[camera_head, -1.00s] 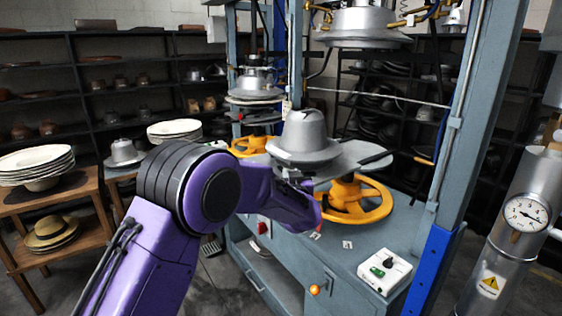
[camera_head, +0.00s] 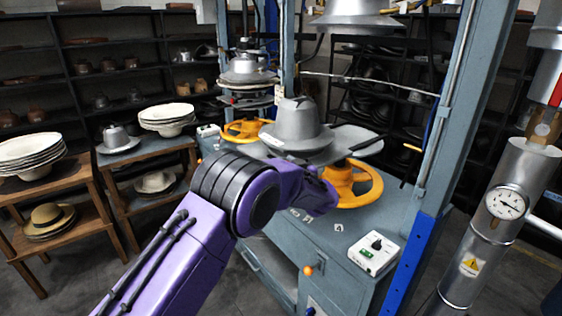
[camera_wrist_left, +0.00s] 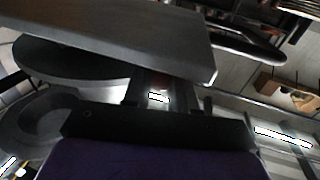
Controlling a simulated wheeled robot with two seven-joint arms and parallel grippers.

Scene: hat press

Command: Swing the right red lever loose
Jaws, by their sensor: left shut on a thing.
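My left gripper (camera_head: 314,176) is at the front of the hat press, just under the edge of the grey plate that carries the grey hat form (camera_head: 297,126). It is left of the near yellow handwheel (camera_head: 366,186). Its purple hand covers what it holds in the head view. In the left wrist view its dark fingers (camera_wrist_left: 160,95) are closed together with a small reddish spot between them, likely the right red lever. The lever's shape and angle are hidden. My right gripper is not in view.
A blue-grey post (camera_head: 450,110) stands right of the wheel. A white control box (camera_head: 373,252) sits on the press bench. A pipe with a gauge (camera_head: 507,204) stands at far right.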

